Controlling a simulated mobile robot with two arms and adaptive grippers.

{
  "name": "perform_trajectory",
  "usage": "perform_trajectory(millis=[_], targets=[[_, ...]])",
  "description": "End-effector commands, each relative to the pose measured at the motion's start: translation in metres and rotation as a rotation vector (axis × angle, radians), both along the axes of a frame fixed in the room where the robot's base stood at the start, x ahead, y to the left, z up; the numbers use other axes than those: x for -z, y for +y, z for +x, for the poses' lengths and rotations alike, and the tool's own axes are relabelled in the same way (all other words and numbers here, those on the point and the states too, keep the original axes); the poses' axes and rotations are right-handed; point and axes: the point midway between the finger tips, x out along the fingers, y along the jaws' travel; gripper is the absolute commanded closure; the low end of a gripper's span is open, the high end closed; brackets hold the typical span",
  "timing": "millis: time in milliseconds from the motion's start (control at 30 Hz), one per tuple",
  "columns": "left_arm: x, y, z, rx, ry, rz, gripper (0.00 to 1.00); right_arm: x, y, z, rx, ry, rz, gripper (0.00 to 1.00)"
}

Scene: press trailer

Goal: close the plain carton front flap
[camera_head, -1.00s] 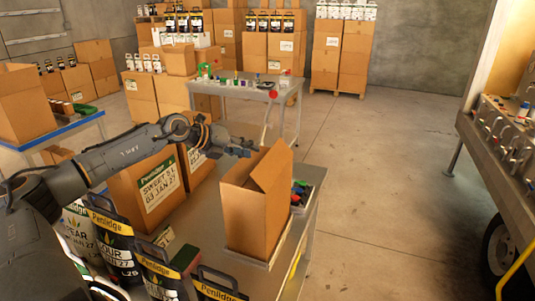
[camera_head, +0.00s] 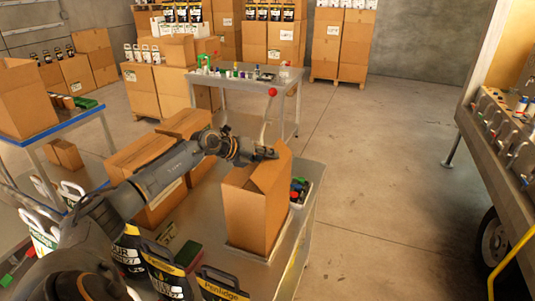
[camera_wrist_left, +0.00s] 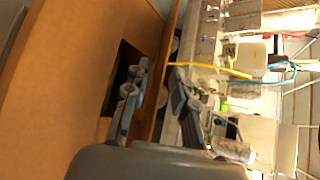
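The plain carton (camera_head: 252,215) stands upright on the steel table in the head view. A raised flap (camera_head: 277,170) stands up at its right side; I cannot tell surely which flap it is. My left gripper (camera_head: 268,153) is at the top of the carton, beside the raised flap. In the left wrist view the carton (camera_wrist_left: 70,70) fills the left, with a dark opening in it. The left gripper's fingers (camera_wrist_left: 158,103) are apart, with a narrow brown cardboard strip (camera_wrist_left: 167,60) between them; firm contact is not clear. My right gripper is out of view.
A small bin of coloured items (camera_head: 300,190) stands right of the carton. A bench (camera_head: 245,82) with a red-ball lever is behind. Floor at right is clear.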

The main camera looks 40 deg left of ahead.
Motion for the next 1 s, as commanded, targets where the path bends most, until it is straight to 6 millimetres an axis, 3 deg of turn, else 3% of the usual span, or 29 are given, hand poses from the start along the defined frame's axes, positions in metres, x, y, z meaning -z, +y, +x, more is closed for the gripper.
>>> perform_trajectory(millis=[300, 433, 667, 767, 1000], targets=[[0.001, 0.000, 0.002, 0.000, 0.000, 0.001, 0.75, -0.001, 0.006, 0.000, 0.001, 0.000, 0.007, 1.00], [0.001, 0.000, 0.001, 0.000, 0.000, 0.001, 1.00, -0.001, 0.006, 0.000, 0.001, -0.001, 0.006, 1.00], [0.002, 0.000, 0.001, 0.000, 0.000, 0.000, 1.00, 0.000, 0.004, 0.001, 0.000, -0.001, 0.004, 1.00], [0.006, 0.001, 0.001, -0.002, -0.004, -0.015, 1.00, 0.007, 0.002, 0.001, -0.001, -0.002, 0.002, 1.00], [0.018, 0.006, 0.000, -0.002, -0.043, -0.137, 1.00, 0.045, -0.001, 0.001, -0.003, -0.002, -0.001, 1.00]])
